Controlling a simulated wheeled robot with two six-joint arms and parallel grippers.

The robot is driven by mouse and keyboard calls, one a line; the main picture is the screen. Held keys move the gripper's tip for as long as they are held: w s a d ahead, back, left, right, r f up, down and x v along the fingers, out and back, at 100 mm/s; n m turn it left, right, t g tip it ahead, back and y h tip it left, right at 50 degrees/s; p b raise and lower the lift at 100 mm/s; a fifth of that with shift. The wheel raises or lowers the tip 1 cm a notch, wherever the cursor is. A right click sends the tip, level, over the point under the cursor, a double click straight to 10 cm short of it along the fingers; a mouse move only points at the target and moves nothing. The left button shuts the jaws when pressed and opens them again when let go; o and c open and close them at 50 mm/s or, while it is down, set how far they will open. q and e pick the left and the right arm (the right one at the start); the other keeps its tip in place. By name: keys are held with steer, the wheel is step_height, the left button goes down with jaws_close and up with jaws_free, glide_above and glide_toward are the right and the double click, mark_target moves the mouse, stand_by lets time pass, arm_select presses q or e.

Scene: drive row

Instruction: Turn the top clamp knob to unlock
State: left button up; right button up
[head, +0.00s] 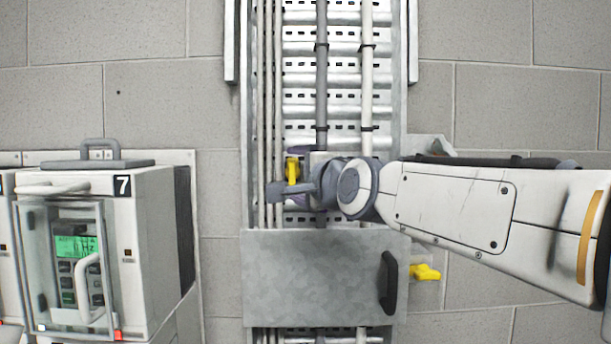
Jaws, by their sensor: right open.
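A yellow knob (292,170), the upper of two in view, stands upright in front of the cable tray, just above the grey metal cover. A grey-purple part behind it is mostly hidden. My right gripper (284,182) reaches in from the right and is open at this knob. Its fingers overlap the knob in the picture; I cannot tell whether they touch it. A second yellow knob (425,272) sticks out at the right side of the cover. My left gripper is not in view.
The grey cover (310,275) with a black handle (388,283) lies across the cable tray (305,80) below my gripper. Grey and white cables run down the tray. A drive unit marked 7 (140,240) stands at the left. The block wall is bare at upper right.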

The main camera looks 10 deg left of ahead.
steer(key=v, duration=1)
steer(key=shift+w, duration=0.1)
steer(key=s+f+n+g+h+b, duration=0.1)
steer(key=s+f+n+g+b, duration=0.15)
steer(key=f, duration=0.85)
steer(key=s+f+n+g+h+b, duration=0.1)
steer(key=s+f+n+g+b, duration=0.2)
steer(key=f, duration=0.8)
steer(key=s+f+n+g+h+b, duration=0.1)
steer(key=f+n+g+h+b, duration=0.2)
steer(key=f, duration=0.8)
arm_select(q)
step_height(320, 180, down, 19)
steer(key=b, duration=1)
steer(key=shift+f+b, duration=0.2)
steer(key=shift+b, duration=0.2)
arm_select(e)
steer(key=s+d+f+n+g+h, duration=0.1)
steer(key=s+d+f+n+g, duration=0.1)
steer(key=f, duration=0.7)
steer(key=s+d+f+n+g+h, duration=0.1)
steer(key=s+d+f+n, duration=0.3)
steer(key=s+f, duration=0.5)
steer(key=s+d+f+n+g+h, duration=0.2)
steer(key=s+d+f, duration=0.4)
steer(key=f, duration=0.4)
steer(key=shift+n+g, duration=0.75)
steer(key=shift+n, duration=0.2)
